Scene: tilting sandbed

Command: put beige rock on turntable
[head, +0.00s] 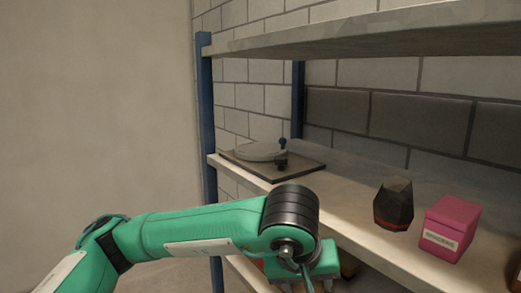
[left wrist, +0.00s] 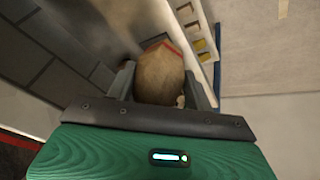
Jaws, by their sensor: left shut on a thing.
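The beige rock (left wrist: 160,78) sits between the two fingers of my left gripper (left wrist: 160,88) in the left wrist view, and the gripper is shut on it. A red edge shows along the rock's far side. In the head view my left gripper (head: 306,272) is low at the shelf's front edge, partly hidden by my own wrist; I cannot make out the rock clearly there. The turntable (head: 262,151), a pale round disc, lies on a dark board at the left end of the shelf, beyond and left of the gripper. My right gripper is not in view.
A dark faceted object with a red band (head: 393,207) and a pink labelled box (head: 450,228) stand on the shelf at right. An upper shelf (head: 370,35) hangs over the turntable. A blue post (head: 206,110) rises at left. The shelf between the turntable and dark object is clear.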

